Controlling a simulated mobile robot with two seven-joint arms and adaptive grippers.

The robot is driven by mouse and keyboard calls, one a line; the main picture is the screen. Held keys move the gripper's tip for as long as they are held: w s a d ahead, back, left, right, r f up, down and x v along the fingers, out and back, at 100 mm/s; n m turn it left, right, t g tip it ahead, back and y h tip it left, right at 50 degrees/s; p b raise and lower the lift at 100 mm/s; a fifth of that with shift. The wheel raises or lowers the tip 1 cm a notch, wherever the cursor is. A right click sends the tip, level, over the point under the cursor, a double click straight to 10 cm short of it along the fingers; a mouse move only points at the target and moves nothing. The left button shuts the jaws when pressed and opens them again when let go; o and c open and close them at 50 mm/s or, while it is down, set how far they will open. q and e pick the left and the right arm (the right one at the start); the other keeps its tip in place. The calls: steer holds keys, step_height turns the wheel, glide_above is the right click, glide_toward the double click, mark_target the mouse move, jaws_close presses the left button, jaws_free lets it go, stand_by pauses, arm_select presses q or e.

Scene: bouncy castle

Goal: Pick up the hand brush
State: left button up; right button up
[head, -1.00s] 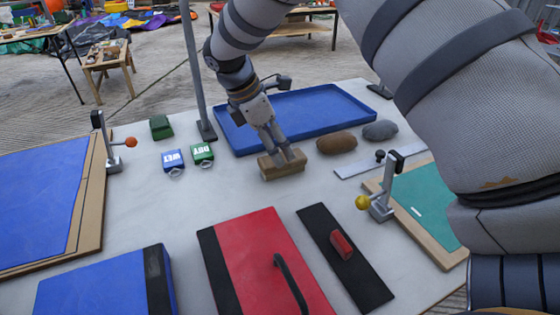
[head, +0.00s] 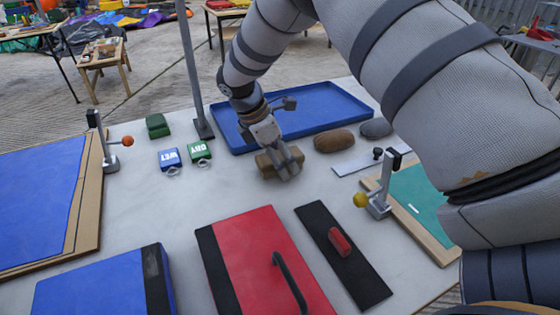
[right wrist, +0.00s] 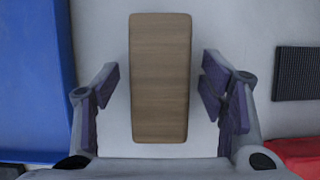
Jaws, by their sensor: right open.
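The hand brush (head: 264,162) is a light brown wooden block lying on the grey table, in front of the blue tray. My right gripper (head: 285,168) is directly over it in the head view, and its fingers hide part of the brush. In the right wrist view the brush (right wrist: 160,78) shows its plain wooden top, lengthwise between the open fingers of the right gripper (right wrist: 162,95). A gap shows between the brush and the finger pads on both sides. My left gripper is not in view.
The blue tray (head: 330,104) is behind the brush. A brown oval pad (head: 334,141) and a grey one (head: 376,128) lie to its right. Small blue (head: 170,159) and green (head: 198,152) blocks are left. The red panel (head: 262,262) lies in front.

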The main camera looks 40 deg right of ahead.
mark_target(282, 157)
steer(key=c, duration=1.4)
steer(key=shift+c, duration=0.2)
steer(key=shift+r, duration=0.1)
steer(key=r, duration=0.3)
steer(key=s+r, duration=0.1)
steer(key=r, duration=0.1)
steer(key=shift+a+r+p, duration=0.1)
steer(key=shift+r+p, duration=0.05)
steer(key=shift+p, duration=0.15)
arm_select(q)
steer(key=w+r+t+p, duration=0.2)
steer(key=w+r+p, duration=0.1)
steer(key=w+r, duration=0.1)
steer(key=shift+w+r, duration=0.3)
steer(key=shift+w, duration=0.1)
arm_select(e)
steer(key=s+a+r, duration=0.3)
steer(key=s+r, duration=0.5)
steer(key=s, duration=0.4)
steer(key=shift+s+a, duration=0.25)
steer(key=shift+s, duration=0.05)
